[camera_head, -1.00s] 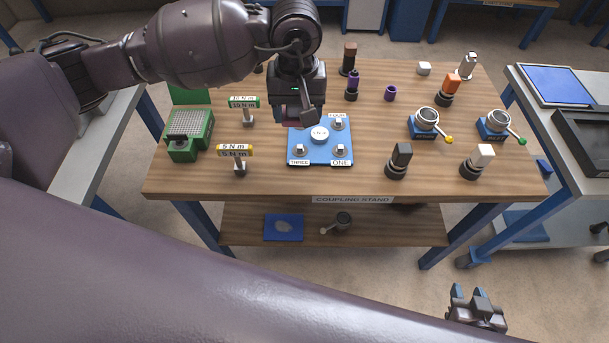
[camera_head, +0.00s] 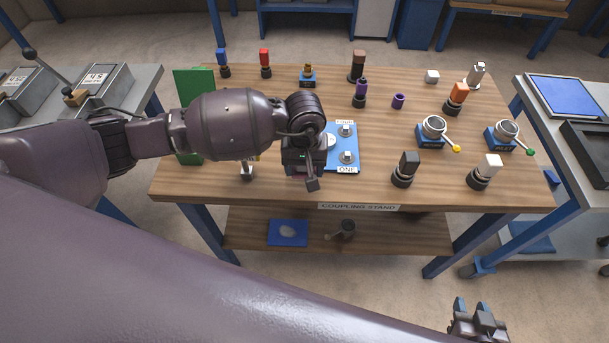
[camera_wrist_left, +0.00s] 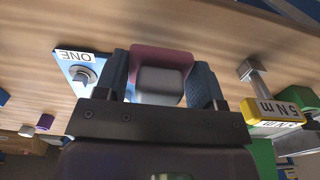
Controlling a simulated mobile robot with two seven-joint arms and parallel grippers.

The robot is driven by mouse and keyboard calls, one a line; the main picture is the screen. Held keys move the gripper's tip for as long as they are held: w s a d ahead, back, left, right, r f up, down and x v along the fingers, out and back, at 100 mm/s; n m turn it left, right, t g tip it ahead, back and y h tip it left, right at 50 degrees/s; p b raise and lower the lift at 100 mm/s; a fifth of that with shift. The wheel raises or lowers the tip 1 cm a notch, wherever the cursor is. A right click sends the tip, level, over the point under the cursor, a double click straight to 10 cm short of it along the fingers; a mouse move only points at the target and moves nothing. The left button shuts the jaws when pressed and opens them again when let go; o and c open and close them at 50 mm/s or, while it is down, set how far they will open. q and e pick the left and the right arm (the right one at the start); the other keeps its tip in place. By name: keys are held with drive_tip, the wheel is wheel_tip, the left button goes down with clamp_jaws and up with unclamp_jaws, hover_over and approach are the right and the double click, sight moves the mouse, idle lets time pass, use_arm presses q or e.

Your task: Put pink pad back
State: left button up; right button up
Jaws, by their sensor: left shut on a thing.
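My left gripper (camera_head: 305,168) hangs over the front left part of the blue plate (camera_head: 345,155) on the wooden table. In the left wrist view its fingers (camera_wrist_left: 162,80) are shut on the pink pad (camera_wrist_left: 160,53), which has a grey block (camera_wrist_left: 160,84) against it. My right gripper (camera_head: 472,308) is open and empty, low at the front right.
A yellow 5 N m torque piece (camera_wrist_left: 270,110) stands near the left gripper. Green equipment (camera_head: 195,90) is partly behind my left arm. Black (camera_head: 405,170) and white (camera_head: 485,172) capped pieces and lever holders (camera_head: 433,130) stand to the right. The table's front edge is close to the left gripper.

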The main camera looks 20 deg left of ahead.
sight(304, 184)
use_arm(q)
drive_tip(key=shift+f, duration=2.25)
drive_tip(key=o, duration=0.9)
drive_tip(key=shift+r, duration=6.15)
